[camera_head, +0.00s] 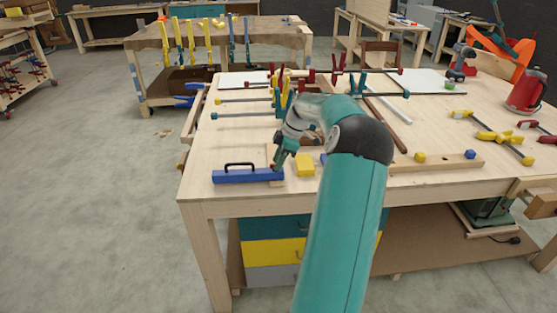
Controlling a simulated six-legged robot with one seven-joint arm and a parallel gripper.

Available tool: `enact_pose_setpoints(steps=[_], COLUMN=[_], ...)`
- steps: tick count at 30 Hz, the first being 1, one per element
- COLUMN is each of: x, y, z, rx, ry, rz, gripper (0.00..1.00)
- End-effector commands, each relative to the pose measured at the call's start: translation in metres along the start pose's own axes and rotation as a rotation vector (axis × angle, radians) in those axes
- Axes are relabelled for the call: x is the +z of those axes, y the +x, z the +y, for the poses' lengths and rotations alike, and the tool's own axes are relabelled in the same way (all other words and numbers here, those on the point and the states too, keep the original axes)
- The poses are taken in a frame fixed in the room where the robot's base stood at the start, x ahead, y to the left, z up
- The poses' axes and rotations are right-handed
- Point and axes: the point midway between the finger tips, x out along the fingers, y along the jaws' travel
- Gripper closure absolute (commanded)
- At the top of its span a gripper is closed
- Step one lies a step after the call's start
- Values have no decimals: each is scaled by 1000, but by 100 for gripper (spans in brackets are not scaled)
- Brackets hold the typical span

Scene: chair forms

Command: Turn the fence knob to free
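A blue bar with a black handle (247,175), which looks like the fence, lies near the front left edge of the wooden workbench (235,134). A small reddish spot by the bar's right end, close under my gripper, may be the knob; it is too small to be sure. My gripper (278,163) points down just above the right end of the blue bar. I cannot tell whether it touches anything or how far its fingers are apart. A thin wooden strip (270,152) shows behind the bar beside my gripper.
A yellow block (305,165) lies just right of my gripper. A wooden rail (440,162) with yellow and blue pieces is farther right. Several bar clamps (240,115) lie behind on the bench. A red container (526,92) stands at the right.

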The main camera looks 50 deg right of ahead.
Motion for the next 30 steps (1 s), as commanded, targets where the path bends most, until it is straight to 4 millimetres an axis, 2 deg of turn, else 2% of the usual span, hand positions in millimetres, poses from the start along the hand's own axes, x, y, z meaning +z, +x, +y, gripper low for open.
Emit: enact_pose_setpoints(steps=[7,11,14,24,30], x=[0,0,0,0,0], y=[0,-6,-20,-93,-127], z=[0,0,1,1,0], rx=[0,1,3,4,2], ry=[1,1,1,0,1], rz=[0,0,-1,-1,0], gripper=[67,67,67,67,67])
